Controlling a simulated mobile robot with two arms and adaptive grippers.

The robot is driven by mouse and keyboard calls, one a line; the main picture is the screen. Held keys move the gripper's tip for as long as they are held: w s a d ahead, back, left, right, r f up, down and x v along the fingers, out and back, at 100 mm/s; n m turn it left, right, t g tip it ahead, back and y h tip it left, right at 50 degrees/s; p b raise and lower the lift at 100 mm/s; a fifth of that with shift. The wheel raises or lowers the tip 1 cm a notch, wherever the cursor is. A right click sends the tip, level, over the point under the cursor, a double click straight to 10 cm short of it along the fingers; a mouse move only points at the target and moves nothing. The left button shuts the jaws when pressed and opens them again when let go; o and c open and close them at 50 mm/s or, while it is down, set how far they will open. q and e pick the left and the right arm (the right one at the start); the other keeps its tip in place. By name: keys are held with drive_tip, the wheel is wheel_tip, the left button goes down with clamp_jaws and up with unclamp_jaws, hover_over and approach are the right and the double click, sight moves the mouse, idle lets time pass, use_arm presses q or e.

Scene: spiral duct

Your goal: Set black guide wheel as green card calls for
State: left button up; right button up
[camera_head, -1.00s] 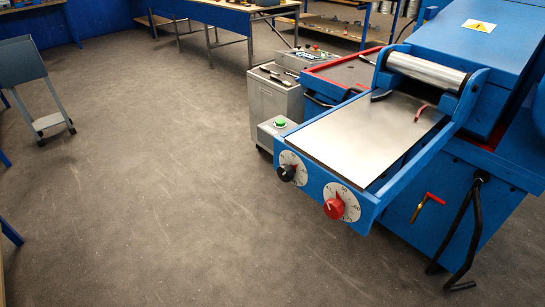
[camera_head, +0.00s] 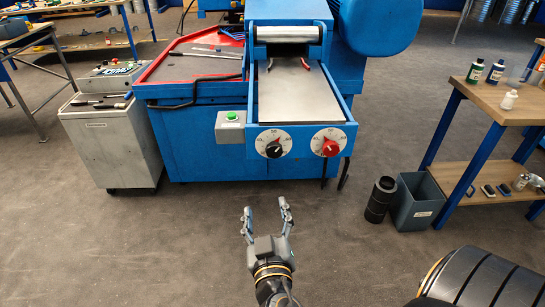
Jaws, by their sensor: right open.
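The black guide wheel (camera_head: 273,150) is a dark knob on a white numbered dial, at the left of the blue machine's front panel. A red wheel (camera_head: 331,148) on a similar dial sits to its right. The dial marks are too small to read with certainty. I cannot make out a green card. My right gripper (camera_head: 265,208) is open and empty, below and in front of the panel, apart from both wheels. My left gripper is not in view.
A grey box with a green button (camera_head: 231,116) is left of the dials. A grey cabinet (camera_head: 108,145) stands left, and a wooden bench (camera_head: 507,93) right. A black ribbed cylinder (camera_head: 379,200) and a grey bin (camera_head: 416,203) stand on the floor. Floor before the machine is clear.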

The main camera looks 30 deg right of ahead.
drive_tip(key=m+h, duration=0.2)
approach(274, 153)
drive_tip(key=shift+y, duration=0.4)
drive_tip(key=p+x, duration=0.1)
drive_tip(key=x, duration=0.1)
drive_tip(key=p+x, duration=0.2)
drive_tip(key=x, duration=0.1)
drive_tip(key=p+x, duration=0.1)
drive_tip(key=x, duration=0.1)
drive_tip(key=shift+d+r, duration=0.3)
drive_tip(key=shift+r, duration=0.05)
drive_tip(key=shift+w+d+f, duration=0.1)
drive_tip(key=shift+w+d, duration=0.2)
drive_tip(key=shift+w, duration=0.25)
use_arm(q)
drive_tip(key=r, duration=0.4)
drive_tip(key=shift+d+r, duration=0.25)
use_arm(e)
drive_tip(key=c, duration=1.2)
drive_tip(key=shift+o, duration=0.2)
